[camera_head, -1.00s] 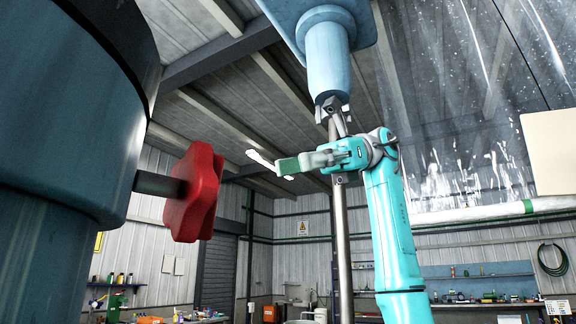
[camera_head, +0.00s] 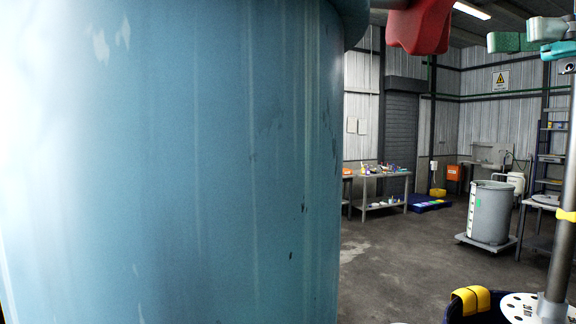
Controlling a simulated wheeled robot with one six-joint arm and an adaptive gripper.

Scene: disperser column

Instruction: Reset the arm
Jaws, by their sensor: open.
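My gripper (camera_head: 512,41) shows at the top right edge of the head view, with a green fingertip and grey finger parts, partly cut off. It is open, and I see nothing held in it. Part of my teal arm shows behind it at the right edge; the rest of the arm is out of the frame. The red knob (camera_head: 421,26) hangs to the left of the gripper, with a gap between them, its top cut off. The large blue column (camera_head: 190,170) fills the left half of the view.
A grey drum (camera_head: 491,215) stands on a low base on the floor at the right. A workbench (camera_head: 382,177) with small items stands by the back wall. A grey roller door (camera_head: 401,135) is behind it. The floor (camera_head: 405,262) between the column and the drum is clear.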

